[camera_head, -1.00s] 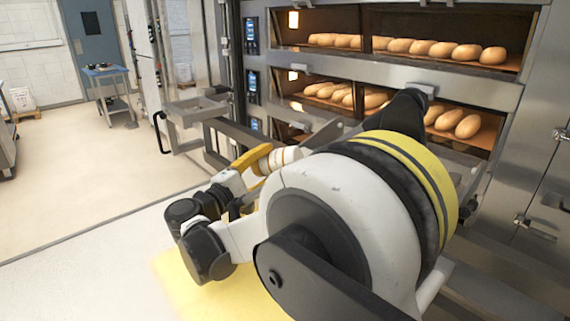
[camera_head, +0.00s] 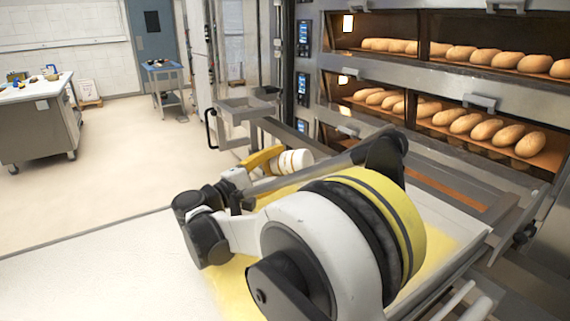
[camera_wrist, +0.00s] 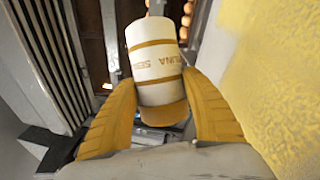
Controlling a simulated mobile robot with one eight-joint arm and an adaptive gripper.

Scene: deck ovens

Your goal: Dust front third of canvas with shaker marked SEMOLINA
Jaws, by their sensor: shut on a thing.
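The shaker (camera_wrist: 152,62) is a white cylinder with orange-brown bands. Lettering on its side shows in part in the wrist view and appears to read SEMOLINA, upside down. My gripper (camera_wrist: 163,118) is shut on it with yellow fingers on both sides. In the head view the white shaker (camera_head: 294,161) sticks out from my gripper (camera_head: 268,160), tilted on its side above the loader. The pale canvas (camera_head: 462,218) lies below my arm, with yellow powder (camera_head: 436,254) spread over part of it. Powder also fills the right of the wrist view (camera_wrist: 285,100). My arm hides much of the canvas.
Deck ovens with loaves (camera_head: 490,125) stand behind, their decks lit. A metal bracket with a black handle (camera_head: 212,128) is close by the loader's far end. A worktable (camera_head: 40,130) and a blue cart (camera_head: 165,85) stand far left, with open floor between.

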